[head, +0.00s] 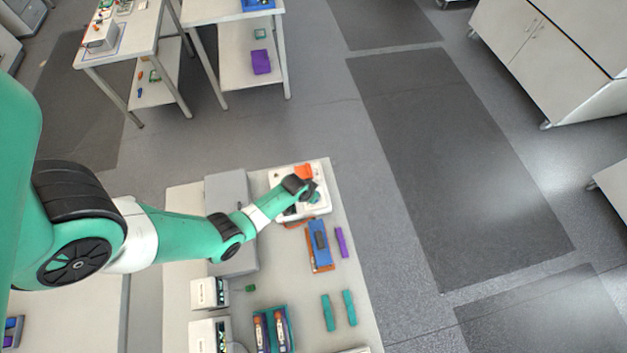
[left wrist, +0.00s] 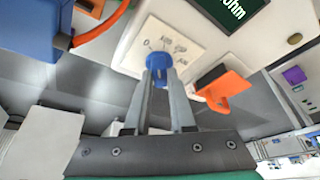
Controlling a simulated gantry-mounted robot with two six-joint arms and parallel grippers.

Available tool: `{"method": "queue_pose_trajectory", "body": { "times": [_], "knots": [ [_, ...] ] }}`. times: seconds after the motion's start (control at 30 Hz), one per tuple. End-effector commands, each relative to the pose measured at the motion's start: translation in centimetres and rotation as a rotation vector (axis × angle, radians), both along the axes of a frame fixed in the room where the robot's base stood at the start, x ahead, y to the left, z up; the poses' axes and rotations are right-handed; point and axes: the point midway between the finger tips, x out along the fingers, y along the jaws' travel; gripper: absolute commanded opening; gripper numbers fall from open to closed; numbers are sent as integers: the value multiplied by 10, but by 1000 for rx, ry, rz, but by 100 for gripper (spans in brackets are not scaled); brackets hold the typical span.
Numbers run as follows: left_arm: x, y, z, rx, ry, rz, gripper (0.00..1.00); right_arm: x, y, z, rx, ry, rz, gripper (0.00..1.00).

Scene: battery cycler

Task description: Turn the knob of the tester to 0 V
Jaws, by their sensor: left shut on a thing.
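The tester (head: 283,178) is a white unit at the far end of the bench in the head view, partly covered by my left arm. In the left wrist view its white dial plate (left wrist: 180,38) carries a blue knob (left wrist: 158,61) with small marks around it, too small to read fully. The tester's dark display (left wrist: 230,12) shows part of a reading ending in "ohm". My left gripper (left wrist: 158,74) is shut on the knob, one finger on each side. The knob's pointer is hidden or too small to tell. My right gripper is not in view.
An orange part (left wrist: 228,88) stands right beside the dial plate. A blue box (left wrist: 30,32) with an orange cable is at the upper left. On the bench, a blue and orange meter (head: 319,240), a purple piece (head: 341,242) and teal pieces (head: 328,312) lie nearer.

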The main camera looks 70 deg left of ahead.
Motion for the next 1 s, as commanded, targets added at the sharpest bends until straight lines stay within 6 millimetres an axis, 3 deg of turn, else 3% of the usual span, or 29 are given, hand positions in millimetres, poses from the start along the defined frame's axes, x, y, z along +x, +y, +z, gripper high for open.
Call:
{"method": "queue_pose_trajectory", "body": {
  "times": [0.5, 1.0],
  "knots": [
    [2, -2, 0, 0, 1, 332, 0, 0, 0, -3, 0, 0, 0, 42],
    [2, -2, 0, -1, 0, 391, 0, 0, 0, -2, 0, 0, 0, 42]
  ]
}}
